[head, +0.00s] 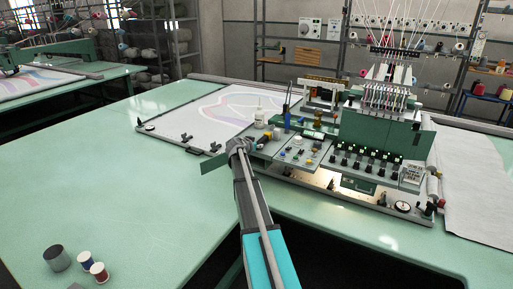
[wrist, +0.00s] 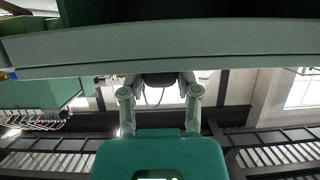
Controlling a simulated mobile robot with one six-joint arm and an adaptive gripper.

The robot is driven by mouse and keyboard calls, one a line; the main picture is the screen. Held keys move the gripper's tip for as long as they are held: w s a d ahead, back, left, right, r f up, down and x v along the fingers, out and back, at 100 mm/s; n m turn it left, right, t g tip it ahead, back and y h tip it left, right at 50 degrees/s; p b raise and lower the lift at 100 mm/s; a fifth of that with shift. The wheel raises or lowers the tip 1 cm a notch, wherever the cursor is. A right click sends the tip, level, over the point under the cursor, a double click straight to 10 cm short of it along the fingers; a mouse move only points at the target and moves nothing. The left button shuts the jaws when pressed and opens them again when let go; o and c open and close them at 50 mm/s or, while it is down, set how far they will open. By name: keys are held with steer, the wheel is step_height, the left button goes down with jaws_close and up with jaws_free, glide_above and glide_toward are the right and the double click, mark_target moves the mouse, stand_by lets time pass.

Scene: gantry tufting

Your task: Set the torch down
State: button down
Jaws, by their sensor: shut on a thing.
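My gripper (head: 238,146) is at the front left edge of the green tufting machine's work shelf (head: 300,157), at the end of my outstretched arm. In the wrist view my gripper (wrist: 160,84) has its two fingers closed around a dark rounded thing (wrist: 160,79), most likely the torch. Only a small part of it shows; the rest is hidden. In the head view a dark piece with a pale yellow end (head: 276,134) lies just right of my gripper and may be the torch's end. I cannot tell whether the torch touches the shelf.
A long pale green-grey edge (wrist: 160,48) spans the wrist view close beyond the fingers. The shelf bears small coloured parts, and a white bottle (head: 260,117) stands behind my gripper. Thread spools (head: 98,271) stand at the lower left. The green table (head: 130,190) is mostly clear.

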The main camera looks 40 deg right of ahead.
steer(key=shift+f, duration=0.15)
steer(key=shift+c, duration=1.7)
jaws_free()
steer(key=shift+r, duration=0.2)
steer(key=shift+s+a+r, duration=0.1)
steer(key=shift+a, duration=0.15)
steer(key=p+v, duration=0.4)
steer(key=v, duration=0.7)
steer(key=shift+a+p, duration=0.2)
steer(key=shift+p, duration=0.1)
steer(key=shift+s+r, duration=0.1)
steer(key=shift+r, duration=0.05)
